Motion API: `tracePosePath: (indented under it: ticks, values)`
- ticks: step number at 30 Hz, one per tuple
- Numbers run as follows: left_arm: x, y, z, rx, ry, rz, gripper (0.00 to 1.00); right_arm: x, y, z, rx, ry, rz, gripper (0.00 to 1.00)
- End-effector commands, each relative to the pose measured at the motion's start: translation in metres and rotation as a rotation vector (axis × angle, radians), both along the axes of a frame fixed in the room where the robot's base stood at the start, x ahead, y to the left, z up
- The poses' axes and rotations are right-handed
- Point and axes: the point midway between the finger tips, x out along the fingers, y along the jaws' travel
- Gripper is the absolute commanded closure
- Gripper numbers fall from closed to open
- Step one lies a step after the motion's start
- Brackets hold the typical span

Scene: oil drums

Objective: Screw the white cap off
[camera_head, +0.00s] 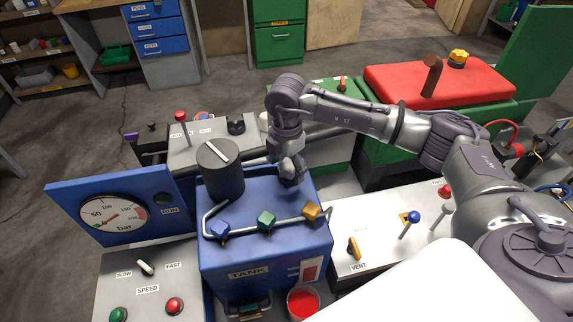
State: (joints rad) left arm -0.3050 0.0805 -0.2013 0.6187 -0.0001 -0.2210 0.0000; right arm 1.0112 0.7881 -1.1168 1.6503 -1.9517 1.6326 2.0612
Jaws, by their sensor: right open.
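A blue box labelled TANK (222,258) stands in the middle, with a thick black cylinder (220,176) on its top; a white bar lies across the cylinder's top face. I cannot make out a separate white cap clearly; a small pale piece (264,119) shows partly behind my right wrist. My right gripper (290,176) points down over the back part of the tank's top, to the right of the black cylinder and apart from it. It is open, and I see nothing held in it. My left gripper is out of view.
Blue, green and orange valve knobs (266,220) sit on a pipe at the tank's front. A gauge panel (70,202) stands at left, a VENT panel (350,215) with levers at right. A red-topped green box (400,80) is behind my right arm. A red-filled cup (302,303) stands in front.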

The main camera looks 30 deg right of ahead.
Motion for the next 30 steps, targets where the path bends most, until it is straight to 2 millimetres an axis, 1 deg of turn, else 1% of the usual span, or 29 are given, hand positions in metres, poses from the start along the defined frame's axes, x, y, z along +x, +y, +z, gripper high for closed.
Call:
tracePosePath:
  ticks: [2,3,5,12,14,15,17,19,24,27,30]
  values:
    - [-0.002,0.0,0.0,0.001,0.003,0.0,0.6,0.0,0.0,0.0,0.0,0.0,0.0,0.19]
    - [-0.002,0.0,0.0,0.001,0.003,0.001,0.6,0.0,0.0,0.0,0.0,0.0,0.0,0.2]
    - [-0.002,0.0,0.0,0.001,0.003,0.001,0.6,0.0,0.0,0.0,0.0,0.001,0.0,0.3]
    - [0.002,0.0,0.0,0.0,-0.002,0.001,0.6,0.0,0.0,0.0,0.0,0.0,0.0,0.7]
    - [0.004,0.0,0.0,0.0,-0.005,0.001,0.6,0.0,0.0,0.0,0.0,0.0,0.0,0.8]
    - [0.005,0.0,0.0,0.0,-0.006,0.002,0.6,0.0,0.0,0.0,0.0,0.0,0.0,0.82]
    - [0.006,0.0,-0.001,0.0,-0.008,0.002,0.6,0.0,0.0,0.0,0.0,0.0,0.011,0.82]
    - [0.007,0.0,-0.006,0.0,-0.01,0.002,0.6,0.0,0.0,-0.002,0.0,0.0,0.065,0.83]
    - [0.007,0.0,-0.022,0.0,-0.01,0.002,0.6,-0.001,-0.001,-0.003,0.0,-0.002,0.329,0.83]
    - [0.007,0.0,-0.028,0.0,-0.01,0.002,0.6,-0.002,-0.002,-0.002,0.0,-0.001,0.461,0.83]
    - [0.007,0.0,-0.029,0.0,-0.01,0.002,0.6,-0.003,-0.002,0.0,0.001,0.0,0.535,0.83]
